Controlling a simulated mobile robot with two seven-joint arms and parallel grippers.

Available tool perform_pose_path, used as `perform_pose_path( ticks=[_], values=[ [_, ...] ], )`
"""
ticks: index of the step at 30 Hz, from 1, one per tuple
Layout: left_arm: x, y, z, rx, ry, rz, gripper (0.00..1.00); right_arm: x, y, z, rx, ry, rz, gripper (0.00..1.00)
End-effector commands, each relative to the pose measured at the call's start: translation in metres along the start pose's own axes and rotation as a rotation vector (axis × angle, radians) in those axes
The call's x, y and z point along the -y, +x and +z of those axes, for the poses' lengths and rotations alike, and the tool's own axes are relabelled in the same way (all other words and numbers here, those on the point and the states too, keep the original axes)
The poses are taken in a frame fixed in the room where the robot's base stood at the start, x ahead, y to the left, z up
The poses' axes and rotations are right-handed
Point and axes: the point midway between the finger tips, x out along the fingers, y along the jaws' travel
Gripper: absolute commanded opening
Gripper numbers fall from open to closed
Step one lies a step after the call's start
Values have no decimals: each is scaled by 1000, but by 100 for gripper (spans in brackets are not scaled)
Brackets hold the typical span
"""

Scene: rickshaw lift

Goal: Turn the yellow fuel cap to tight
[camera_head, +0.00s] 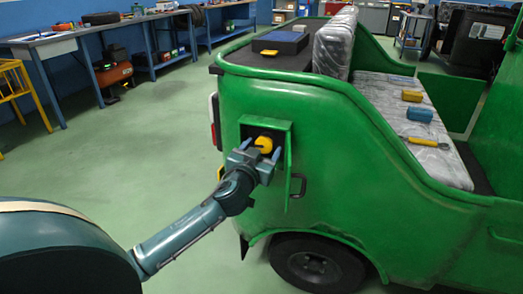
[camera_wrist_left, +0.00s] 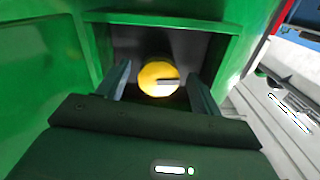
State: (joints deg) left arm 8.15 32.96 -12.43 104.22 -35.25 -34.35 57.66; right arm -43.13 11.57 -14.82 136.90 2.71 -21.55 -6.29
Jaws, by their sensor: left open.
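The yellow fuel cap (camera_head: 264,144) sits inside a square recess (camera_head: 283,126) in the side of the green rickshaw (camera_head: 340,185). In the left wrist view the cap (camera_wrist_left: 155,78) is round, with a pale bar-like mark on its right half. My left gripper (camera_head: 262,158) is at the mouth of the recess. Its two fingers (camera_wrist_left: 160,88) are open, one on each side of the cap, with gaps visible between them and the cap. Whether the fingertips reach level with the cap cannot be told. My right gripper is not in view.
The open recess door (camera_head: 297,186) hangs at the right of the recess, close to my left gripper. A rear wheel (camera_head: 313,264) is below. Workbenches (camera_head: 60,45) line the left wall. The green floor at left is mostly clear.

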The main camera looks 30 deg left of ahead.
Motion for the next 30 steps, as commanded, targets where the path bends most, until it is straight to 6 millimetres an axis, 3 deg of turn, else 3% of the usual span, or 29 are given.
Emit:
perform_pose_path(
  ticks=[5, 21, 30],
  values=[
    [0, 0, 0, 0, 0, 1, 66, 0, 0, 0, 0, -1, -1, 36],
    [0, 0, 0, 0, 0, 0, 22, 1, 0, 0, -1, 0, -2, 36],
    [0, 0, 0, 0, 32, 0, 21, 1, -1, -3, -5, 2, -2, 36]
  ],
)
